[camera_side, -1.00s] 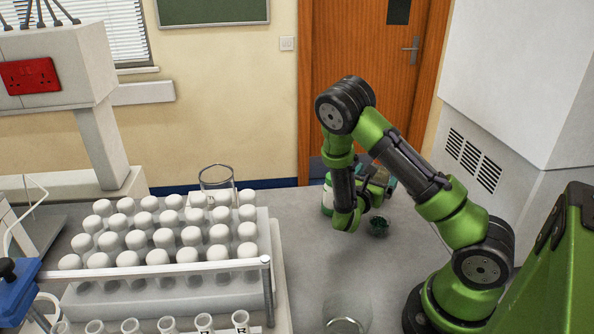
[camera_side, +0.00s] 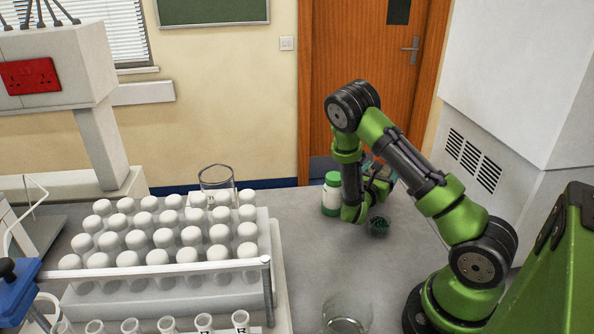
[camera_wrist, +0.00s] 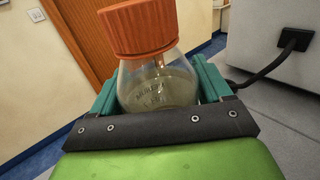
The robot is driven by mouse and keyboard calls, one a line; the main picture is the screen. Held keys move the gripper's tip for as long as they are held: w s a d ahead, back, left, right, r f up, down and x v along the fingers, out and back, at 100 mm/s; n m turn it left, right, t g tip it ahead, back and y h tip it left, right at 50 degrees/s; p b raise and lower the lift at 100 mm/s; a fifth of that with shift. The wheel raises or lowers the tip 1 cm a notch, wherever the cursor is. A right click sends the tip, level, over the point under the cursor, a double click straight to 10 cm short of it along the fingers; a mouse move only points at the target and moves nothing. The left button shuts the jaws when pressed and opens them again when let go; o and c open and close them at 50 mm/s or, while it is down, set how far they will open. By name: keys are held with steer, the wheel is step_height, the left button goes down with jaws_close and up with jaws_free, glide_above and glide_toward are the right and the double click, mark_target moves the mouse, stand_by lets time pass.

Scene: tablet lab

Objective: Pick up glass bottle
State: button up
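The glass bottle (camera_wrist: 160,88) has an orange screw cap (camera_wrist: 140,28), clear sloping walls with lettering, and a pale liquid inside. In the wrist view it stands between the two teal fingers of my gripper (camera_wrist: 158,90). The fingers lie close along both its sides; I cannot tell whether they press on it. Its lower part is hidden behind the dark gripper plate. In the side view my gripper (camera_side: 378,182) is low over the bench, largely hidden by my forearm, and the bottle is barely discernible there.
A white bottle with a green cap (camera_side: 331,194) stands just left of my wrist. A small dark green object (camera_side: 378,226) lies in front of it. A rack of white-capped tubes (camera_side: 165,290) and a beaker (camera_side: 217,184) are left. Clear glassware (camera_side: 346,318) stands at the front.

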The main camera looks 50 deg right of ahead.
steer(key=c, duration=0.9)
steer(key=shift+c, duration=0.3)
steer(key=shift+r, duration=0.1)
